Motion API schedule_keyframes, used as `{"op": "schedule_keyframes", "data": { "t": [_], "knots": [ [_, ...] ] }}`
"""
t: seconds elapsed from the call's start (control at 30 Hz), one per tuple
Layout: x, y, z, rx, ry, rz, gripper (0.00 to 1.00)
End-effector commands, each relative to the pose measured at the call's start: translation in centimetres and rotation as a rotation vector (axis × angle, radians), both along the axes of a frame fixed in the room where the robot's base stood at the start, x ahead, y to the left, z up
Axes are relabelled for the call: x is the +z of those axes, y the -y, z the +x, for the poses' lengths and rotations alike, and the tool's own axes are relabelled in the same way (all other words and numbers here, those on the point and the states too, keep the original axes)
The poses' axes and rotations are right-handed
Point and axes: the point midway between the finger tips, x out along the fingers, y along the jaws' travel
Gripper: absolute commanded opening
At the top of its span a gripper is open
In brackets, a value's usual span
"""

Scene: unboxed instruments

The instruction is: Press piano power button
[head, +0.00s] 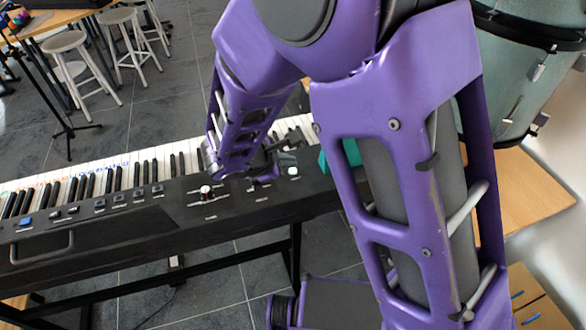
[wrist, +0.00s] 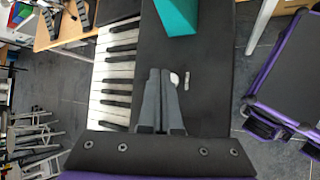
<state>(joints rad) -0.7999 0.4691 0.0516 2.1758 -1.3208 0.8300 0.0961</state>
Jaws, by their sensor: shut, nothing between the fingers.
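The piano (head: 140,222) is a long black keyboard running across the head view, and its keys and black panel (wrist: 213,100) show in the wrist view. A small round white button (head: 293,171), which looks like the power button, sits near the right end of the panel. It also shows in the wrist view (wrist: 174,78), just right of my fingertips and partly covered by them, with a small white label (wrist: 187,79) beside it. My gripper (wrist: 160,72) is shut and empty over the panel. In the head view my gripper (head: 284,160) is dark and close to the button; contact cannot be told.
A teal object (head: 351,152) stands on the piano's right end, also in the wrist view (wrist: 178,16). A large green drum (head: 530,80) stands at the right. Stools (head: 68,42) stand behind.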

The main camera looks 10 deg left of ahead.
Motion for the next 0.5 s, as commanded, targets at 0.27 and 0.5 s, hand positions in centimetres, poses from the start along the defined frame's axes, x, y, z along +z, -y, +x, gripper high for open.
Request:
{"op": "schedule_keyframes", "data": {
  "t": [0.27, 0.5],
  "knots": [
    [0.00, 0.00, 0.00, 0.000, 0.000, 0.000, 0.00],
    [-0.52, -0.01, 0.00, 0.000, 0.000, 0.000, 0.00]
  ]
}}
